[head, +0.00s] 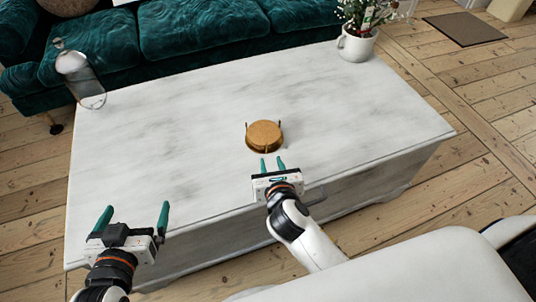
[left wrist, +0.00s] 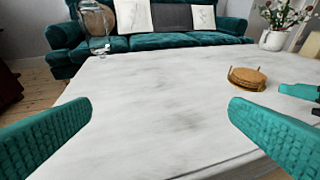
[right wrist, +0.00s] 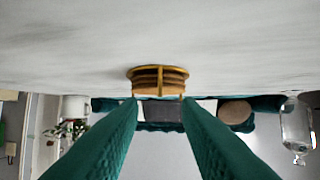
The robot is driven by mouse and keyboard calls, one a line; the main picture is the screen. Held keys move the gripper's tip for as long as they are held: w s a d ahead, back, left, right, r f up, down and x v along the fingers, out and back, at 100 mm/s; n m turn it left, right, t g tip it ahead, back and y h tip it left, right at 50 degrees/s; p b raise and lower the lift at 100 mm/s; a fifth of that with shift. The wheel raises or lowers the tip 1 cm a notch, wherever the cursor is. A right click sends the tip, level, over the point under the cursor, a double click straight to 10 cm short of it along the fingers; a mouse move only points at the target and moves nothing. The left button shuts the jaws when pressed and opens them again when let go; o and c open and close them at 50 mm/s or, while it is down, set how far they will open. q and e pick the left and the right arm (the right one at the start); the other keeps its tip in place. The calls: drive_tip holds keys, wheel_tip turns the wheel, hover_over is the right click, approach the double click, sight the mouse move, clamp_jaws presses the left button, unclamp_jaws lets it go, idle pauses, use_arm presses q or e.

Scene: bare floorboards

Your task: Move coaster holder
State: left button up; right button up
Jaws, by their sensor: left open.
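The coaster holder (head: 264,134) is a round holder with thin upright prongs and a stack of brown coasters. It stands near the middle of the white table. It also shows at the right of the left wrist view (left wrist: 246,78) and straight ahead in the upside-down right wrist view (right wrist: 158,78). My right gripper (head: 272,163) is partly open and empty, on the near side of the holder and pointing at it, with a gap between. My left gripper (head: 136,208) is wide open and empty, over the table's near left corner.
The white table (head: 160,140) is mostly bare. A glass bottle (head: 80,78) stands at its far left corner, and a white pot with a flowering plant (head: 356,44) at its far right. A teal sofa (head: 190,28) is behind the table. Floorboards (head: 480,140) lie to the right.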

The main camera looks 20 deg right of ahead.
sight(266, 147)
drive_tip(key=b+x, duration=0.2)
drive_tip(key=x, duration=0.4)
drive_tip(key=shift+w+f, duration=0.2)
drive_tip(key=shift+w, duration=0.05)
use_arm(q)
wheel_tip(266, 147, up, 9)
drive_tip(key=w+d+t+h, duration=0.1)
drive_tip(key=d+t+h, duration=0.1)
drive_tip(key=t, duration=0.4)
drive_tip(key=shift+w+t, duration=0.3)
drive_tip(key=shift+t, duration=0.1)
use_arm(e)
drive_tip(key=shift+w, duration=0.3)
use_arm(q)
drive_tip(key=shift+a+r, duration=0.1)
use_arm(e)
drive_tip(key=shift+c, duration=0.5)
clamp_jaws()
